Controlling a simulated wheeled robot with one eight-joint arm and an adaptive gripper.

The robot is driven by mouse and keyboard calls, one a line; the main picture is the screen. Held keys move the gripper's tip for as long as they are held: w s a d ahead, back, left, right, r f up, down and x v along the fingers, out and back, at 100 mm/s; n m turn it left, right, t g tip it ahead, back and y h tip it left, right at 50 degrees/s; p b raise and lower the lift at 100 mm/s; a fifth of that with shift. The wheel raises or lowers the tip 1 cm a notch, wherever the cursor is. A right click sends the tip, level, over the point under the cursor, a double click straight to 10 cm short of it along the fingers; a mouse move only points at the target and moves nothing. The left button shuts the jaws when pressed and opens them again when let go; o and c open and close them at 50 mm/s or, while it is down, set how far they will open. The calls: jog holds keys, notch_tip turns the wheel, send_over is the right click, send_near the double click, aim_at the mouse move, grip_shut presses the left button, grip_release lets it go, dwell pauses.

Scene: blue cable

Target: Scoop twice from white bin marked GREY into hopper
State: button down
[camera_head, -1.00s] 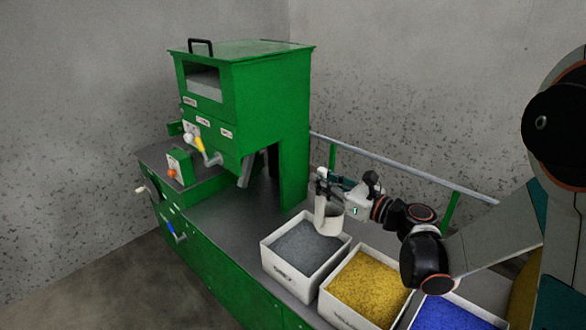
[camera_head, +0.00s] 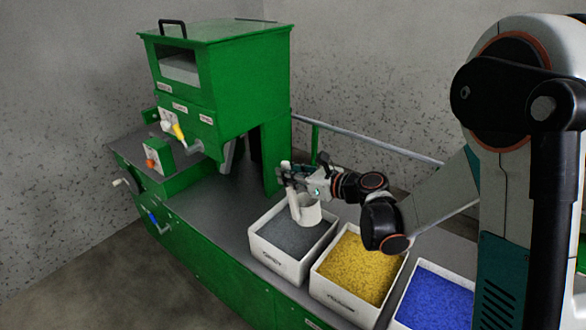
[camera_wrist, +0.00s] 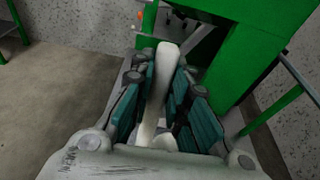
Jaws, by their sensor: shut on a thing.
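My gripper (camera_head: 290,178) is shut on the handle of a white scoop (camera_head: 307,211). The scoop hangs with its cup low, over the back part of the bin marked GREY; I cannot tell whether it touches the granules. That white bin (camera_head: 279,265) holds grey granules (camera_head: 288,238). In the wrist view the white handle (camera_wrist: 160,75) stands between the teal fingers (camera_wrist: 163,100); the cup is mostly hidden. The hopper (camera_head: 178,66) is the opening in the top of the green machine (camera_head: 240,75), left of my gripper. The inside of the scoop cannot be seen.
A white bin of yellow granules (camera_head: 354,268) stands right of the grey one, and a bin of blue granules (camera_head: 437,294) beyond it. A rail (camera_head: 365,140) runs behind the bench. The bench top (camera_head: 215,212) left of the bins is clear.

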jog(key=w+a+f+h, duration=0.1)
jog(key=w+a+f, duration=0.1)
jog(key=f, duration=0.5)
jog(key=w+a+f+g+h+b, duration=0.1)
jog(key=w+a+f, duration=0.1)
jog(key=a+f, duration=0.2)
jog(key=shift+w+f+g, duration=0.3)
jog(key=shift+w+f, duration=0.1)
jog(key=shift+f, duration=1.05)
dwell(0.7)
